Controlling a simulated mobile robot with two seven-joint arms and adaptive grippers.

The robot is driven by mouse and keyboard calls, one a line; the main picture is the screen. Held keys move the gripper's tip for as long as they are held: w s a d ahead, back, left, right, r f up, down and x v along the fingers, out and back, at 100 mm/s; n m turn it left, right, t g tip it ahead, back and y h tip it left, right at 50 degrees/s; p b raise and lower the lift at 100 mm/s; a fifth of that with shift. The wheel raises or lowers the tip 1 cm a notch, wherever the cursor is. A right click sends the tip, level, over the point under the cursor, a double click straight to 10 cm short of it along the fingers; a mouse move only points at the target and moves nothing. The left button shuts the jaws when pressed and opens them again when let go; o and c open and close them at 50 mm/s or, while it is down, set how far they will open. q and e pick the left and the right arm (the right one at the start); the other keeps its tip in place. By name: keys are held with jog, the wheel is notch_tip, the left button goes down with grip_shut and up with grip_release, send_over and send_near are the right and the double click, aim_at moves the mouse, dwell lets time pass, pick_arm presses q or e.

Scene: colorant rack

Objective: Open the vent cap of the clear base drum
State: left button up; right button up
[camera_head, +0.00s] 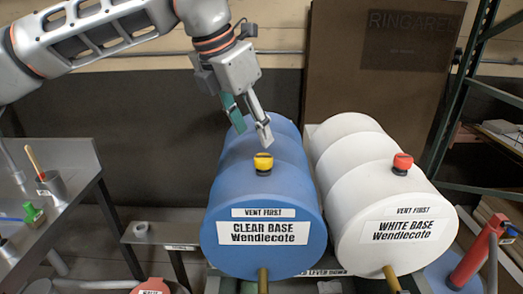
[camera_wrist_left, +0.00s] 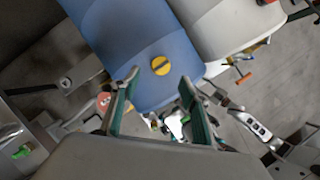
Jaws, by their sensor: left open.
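The clear base drum (camera_head: 237,187) is the blue drum lying on its side, labelled "CLEAR BASE Wendlecote" and "VENT FIRST". Its yellow vent cap (camera_head: 263,161) stands on a black neck on top, near the front end. In the left wrist view the cap (camera_wrist_left: 160,65) shows from above with a raised bar across it, just beyond the fingertips. My left gripper (camera_head: 250,122) is open, above and behind the cap, apart from it, with nothing between its fingers. In the left wrist view its green-padded fingers (camera_wrist_left: 158,77) stand wide apart. My right gripper is not in view.
A white drum (camera_head: 345,160) with a red cap (camera_head: 402,163) lies close on the right. Brass spouts (camera_head: 263,280) stick out at the drums' lower fronts. A metal bench (camera_head: 75,165) stands left. A red cylinder (camera_head: 477,250) is at the lower right. Space above the blue drum's front is clear.

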aim_at(263, 157)
pick_arm(q)
jog(key=p+x, duration=0.1)
jog(key=x, duration=0.6)
jog(key=shift+d+f, duration=0.2)
jog(key=c, duration=1.1)
